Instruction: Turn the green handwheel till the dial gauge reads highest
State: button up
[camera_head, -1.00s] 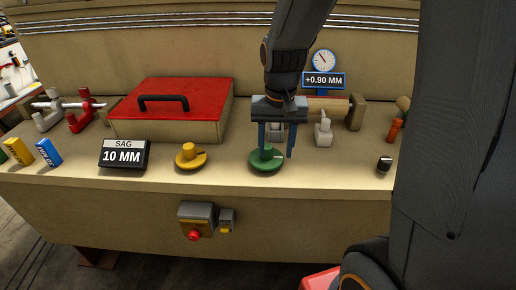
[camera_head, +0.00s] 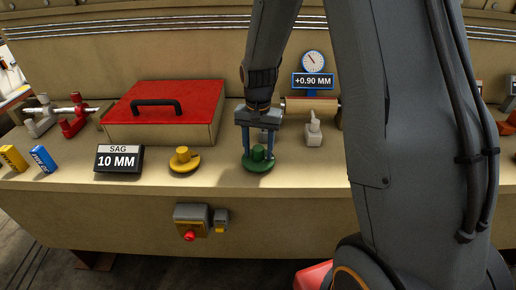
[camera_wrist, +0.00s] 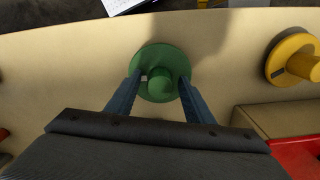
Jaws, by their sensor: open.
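The green handwheel (camera_head: 259,164) lies on the bench top near its front edge, with a round knob in its middle. My gripper (camera_head: 258,155) points down at it, open. In the wrist view the two blue fingers stand either side of the green knob (camera_wrist: 161,82), with a gap visible around it. The round white dial gauge (camera_head: 314,61) stands at the back on a blue mount. The display below it (camera_head: 312,81) reads +0.90 MM. The dial's needle points to the upper left.
A yellow handwheel (camera_head: 184,161) sits to the left, beside a SAG 10 MM sign (camera_head: 119,158). A red-lidded box (camera_head: 166,109) stands behind them. A grey bottle-like piece (camera_head: 314,130) stands behind right of the gripper. A red button box (camera_head: 190,222) is on the bench front.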

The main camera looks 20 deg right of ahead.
jog(key=shift+f, duration=0.1)
jog(key=c, duration=1)
jog(key=shift+c, duration=0.2)
jog(key=shift+n, duration=0.3)
jog(key=shift+n+p, duration=0.45)
jog(key=shift+n, duration=2.15)
jog(key=o, duration=1)
jog(key=shift+o, duration=0.2)
